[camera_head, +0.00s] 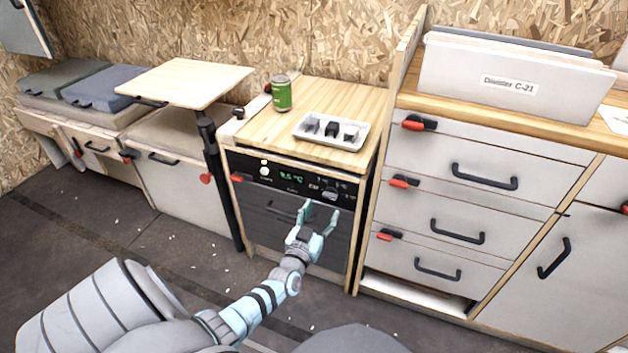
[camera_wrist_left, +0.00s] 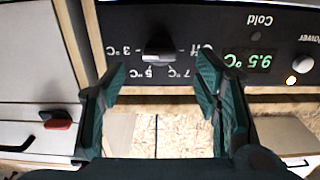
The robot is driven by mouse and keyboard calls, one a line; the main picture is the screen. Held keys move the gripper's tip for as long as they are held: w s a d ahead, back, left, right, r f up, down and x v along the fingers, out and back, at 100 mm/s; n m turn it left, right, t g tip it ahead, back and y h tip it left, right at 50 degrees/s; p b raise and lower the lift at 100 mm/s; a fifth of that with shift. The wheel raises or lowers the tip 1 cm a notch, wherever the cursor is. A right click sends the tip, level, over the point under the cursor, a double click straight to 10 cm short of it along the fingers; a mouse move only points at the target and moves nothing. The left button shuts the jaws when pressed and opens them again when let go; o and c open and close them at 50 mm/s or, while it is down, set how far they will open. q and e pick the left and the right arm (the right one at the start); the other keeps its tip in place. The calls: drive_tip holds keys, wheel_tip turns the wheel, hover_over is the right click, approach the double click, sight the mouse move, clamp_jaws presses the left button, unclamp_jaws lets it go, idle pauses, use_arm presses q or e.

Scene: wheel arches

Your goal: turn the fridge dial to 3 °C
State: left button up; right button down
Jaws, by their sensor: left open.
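The fridge (camera_head: 270,225) has a black control panel with a green display (camera_head: 291,177). The display reads 9.5 °C in the left wrist view (camera_wrist_left: 248,60), where the picture is upside down. The dial (camera_wrist_left: 159,48) is a grey knob with marks for Off, 7, 5 and 3 °C around it; I cannot tell for sure which mark it points to. It is small and partly blocked in the head view (camera_head: 330,192). My left gripper (camera_head: 320,212) is open in front of the panel, with its fingertips spread to either side of the dial, apart from it. My right gripper is out of view.
A drawer cabinet (camera_head: 474,205) with red latches is on the right. A raised table leaf (camera_head: 184,80) on a black post is on the left.

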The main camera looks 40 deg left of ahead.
use_arm(q)
drive_tip(key=v, duration=0.6)
drive_tip(key=shift+d, duration=0.1)
